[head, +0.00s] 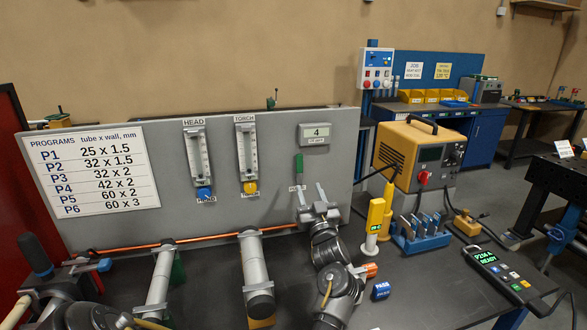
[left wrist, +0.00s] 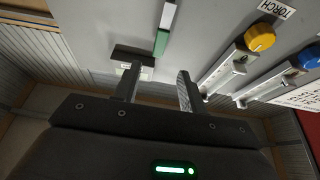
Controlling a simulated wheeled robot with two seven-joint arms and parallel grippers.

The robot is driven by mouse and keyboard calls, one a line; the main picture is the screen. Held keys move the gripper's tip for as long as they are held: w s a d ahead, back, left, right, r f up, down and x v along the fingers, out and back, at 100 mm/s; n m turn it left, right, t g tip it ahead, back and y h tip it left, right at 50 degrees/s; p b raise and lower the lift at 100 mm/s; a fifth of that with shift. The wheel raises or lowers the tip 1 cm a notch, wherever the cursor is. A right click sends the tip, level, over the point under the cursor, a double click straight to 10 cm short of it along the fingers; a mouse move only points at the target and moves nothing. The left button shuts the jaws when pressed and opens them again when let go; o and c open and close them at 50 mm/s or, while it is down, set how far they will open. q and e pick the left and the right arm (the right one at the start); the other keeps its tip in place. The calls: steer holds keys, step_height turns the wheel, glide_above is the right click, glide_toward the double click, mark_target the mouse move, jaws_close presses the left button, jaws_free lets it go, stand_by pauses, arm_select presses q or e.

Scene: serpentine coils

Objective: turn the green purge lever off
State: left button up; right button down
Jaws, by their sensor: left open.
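The green purge lever (head: 299,168) is on the upright grey panel, below the small display reading 4. It stands roughly upright, its green part uppermost. My left gripper (head: 313,198) is close to the panel, just below and to the right of the lever. In the left wrist view, which is turned about upside down, the green lever (left wrist: 161,42) lies beyond the two spread fingers of the left gripper (left wrist: 156,78). The fingers are open with nothing between them. Contact with the lever cannot be made out. My right gripper is not in view.
The TORCH gauge with its yellow knob (head: 249,188) and the HEAD gauge with its blue knob (head: 204,193) are left of the lever. The display (head: 314,134) is above it. A yellow device (head: 376,217) and an orange power unit (head: 412,154) stand to the right.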

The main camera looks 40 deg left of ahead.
mark_target(300, 164)
arm_select(q)
steer(key=p+x, duration=0.3)
steer(key=x, duration=0.6)
steer(key=shift+w+a+r, duration=0.15)
steer(key=shift+a+r, duration=0.1)
steer(key=shift+r, duration=0.05)
steer(key=shift+w+a+r+p, duration=0.1)
steer(key=shift+w+a+p, duration=0.2)
steer(key=shift+a+p, duration=0.15)
steer(key=c, duration=0.9)
jaws_close()
